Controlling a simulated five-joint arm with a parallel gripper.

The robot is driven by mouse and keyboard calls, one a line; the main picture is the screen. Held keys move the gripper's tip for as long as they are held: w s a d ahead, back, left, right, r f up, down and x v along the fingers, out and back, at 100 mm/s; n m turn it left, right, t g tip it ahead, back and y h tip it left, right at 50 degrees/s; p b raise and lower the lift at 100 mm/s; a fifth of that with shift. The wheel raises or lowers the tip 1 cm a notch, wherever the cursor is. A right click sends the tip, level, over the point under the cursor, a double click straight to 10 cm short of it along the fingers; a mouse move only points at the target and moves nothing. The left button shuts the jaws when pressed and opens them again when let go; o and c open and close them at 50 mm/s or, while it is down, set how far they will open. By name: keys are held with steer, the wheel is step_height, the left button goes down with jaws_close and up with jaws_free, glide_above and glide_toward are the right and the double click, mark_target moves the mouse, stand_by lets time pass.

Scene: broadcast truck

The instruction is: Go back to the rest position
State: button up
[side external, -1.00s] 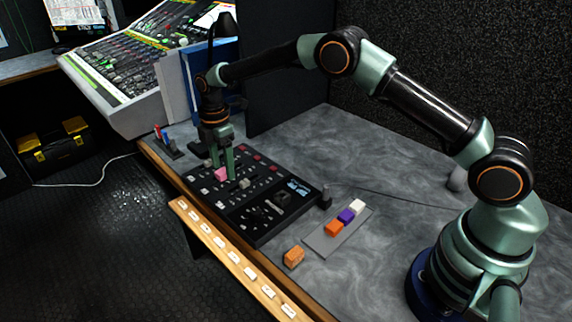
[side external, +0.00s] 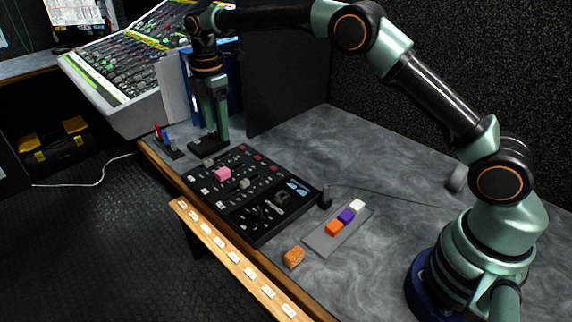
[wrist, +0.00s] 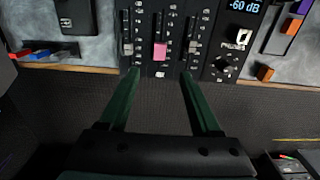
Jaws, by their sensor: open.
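My gripper (side external: 213,125) is raised above the far end of the black mixer panel (side external: 262,236) in the side view, fingers pointing down. In the wrist view my gripper (wrist: 162,75) shows two green fingers spread apart with nothing between them. The pink fader cap (side external: 222,174) sits on the panel, clear of the fingers; it also shows in the wrist view (wrist: 160,51). Grey fader caps (side external: 244,183) stand near it.
A grey tray (side external: 323,246) holds an orange, a purple and a white block. A loose orange block (side external: 293,257) lies at the table's front edge. A large console (side external: 125,60) and a dark partition (side external: 287,85) stand behind.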

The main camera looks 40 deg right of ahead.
steer(key=s+d+r+m+t, duration=0.1)
steer(key=s+d+r+m, duration=0.25)
steer(key=s+r, duration=0.2)
steer(key=s+d+r+m+t, duration=0.2)
steer(key=s+d+r+m, duration=0.1)
steer(key=s+r+m, duration=0.3)
steer(key=s+d+f+m+t, duration=0.1)
steer(key=s+d+m, duration=0.1)
steer(key=s+m, duration=0.2)
steer(key=s+d+f+m+t, duration=0.1)
steer(key=s+m, duration=0.3)
steer(key=s, duration=0.7)
steer(key=shift+d+f+t, duration=0.15)
steer(key=shift+d+t, duration=0.15)
steer(key=shift+d, duration=0.45)
steer(key=shift+s+m, duration=0.1)
steer(key=shift+m, duration=0.15)
